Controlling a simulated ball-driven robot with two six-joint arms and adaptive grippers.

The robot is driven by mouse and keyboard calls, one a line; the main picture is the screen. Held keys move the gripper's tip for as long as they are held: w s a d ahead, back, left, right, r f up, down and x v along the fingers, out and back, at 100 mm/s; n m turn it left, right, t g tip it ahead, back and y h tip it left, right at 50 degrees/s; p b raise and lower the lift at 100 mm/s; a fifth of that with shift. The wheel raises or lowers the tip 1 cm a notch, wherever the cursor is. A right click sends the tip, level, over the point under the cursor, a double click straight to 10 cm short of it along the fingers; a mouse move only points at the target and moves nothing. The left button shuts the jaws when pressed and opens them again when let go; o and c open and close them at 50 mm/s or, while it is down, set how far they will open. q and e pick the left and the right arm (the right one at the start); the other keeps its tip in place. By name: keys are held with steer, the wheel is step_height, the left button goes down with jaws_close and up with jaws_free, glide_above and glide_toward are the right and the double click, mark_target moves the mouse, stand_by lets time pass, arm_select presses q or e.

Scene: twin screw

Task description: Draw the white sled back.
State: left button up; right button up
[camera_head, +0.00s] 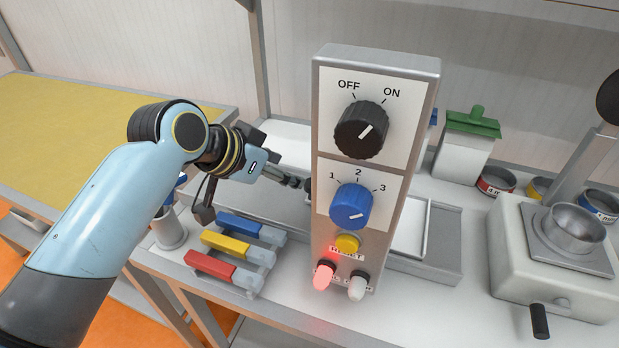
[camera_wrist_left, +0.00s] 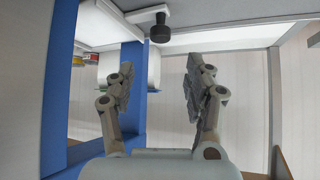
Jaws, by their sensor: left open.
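The white sled is probably the white flat piece (camera_head: 408,228) in a grey tray-like housing (camera_head: 448,240), mostly hidden behind the control panel. In the left wrist view, a white surface with a black knob (camera_wrist_left: 160,28) shows ahead of the fingers; I cannot tell whether it is the same piece. My left gripper (camera_head: 298,184) reaches in behind the panel's left edge, its tips partly hidden. In the left wrist view its two fingers (camera_wrist_left: 160,76) are apart with nothing between them, and the knob lies beyond the tips. My right gripper is not in view.
The tall grey control panel (camera_head: 377,180) with black and blue dials stands close to my left gripper. Red, yellow and blue handled pieces (camera_head: 228,269) lie in front. A white device with a metal bowl (camera_head: 572,228) stands right. A green-lidded box (camera_head: 462,150) stands behind.

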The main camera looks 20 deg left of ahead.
arm_select(q)
steer(key=x, duration=1)
steer(key=shift+w+f, duration=0.1)
steer(key=shift+f, duration=0.1)
steer(key=shift+c, duration=0.4)
jaws_close()
